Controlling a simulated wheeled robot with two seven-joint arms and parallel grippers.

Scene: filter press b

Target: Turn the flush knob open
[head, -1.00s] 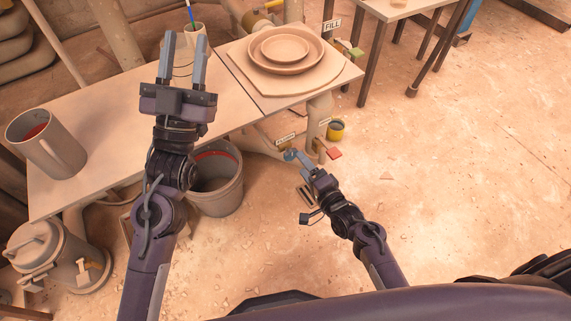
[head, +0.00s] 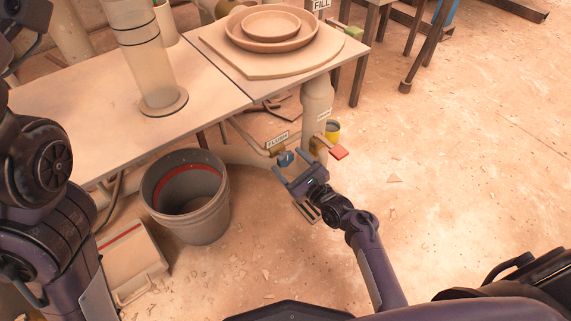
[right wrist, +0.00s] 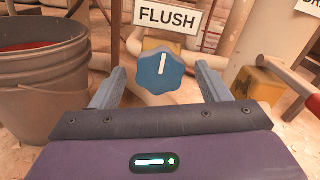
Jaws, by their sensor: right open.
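The blue flush knob (head: 286,158) sits on low pipework under the table's right end, below a FLUSH sign (head: 277,142). In the right wrist view the lobed knob (right wrist: 160,71) faces me, its white mark pointing straight up. My right gripper (head: 290,163) is open, with a finger to each side of the knob. In the right wrist view the gripper (right wrist: 160,70) shows clear gaps between both fingers and the knob, so neither seems to touch it. My left arm is at the left edge; its fingers are out of view.
A grey bucket (head: 188,220) stands on the floor left of the knob. A red-handled valve (head: 339,152) and yellow pot are just right of it. The table (head: 100,110) above carries a clear cylinder (head: 155,70) and stacked plates (head: 270,25). The floor at right is mostly clear.

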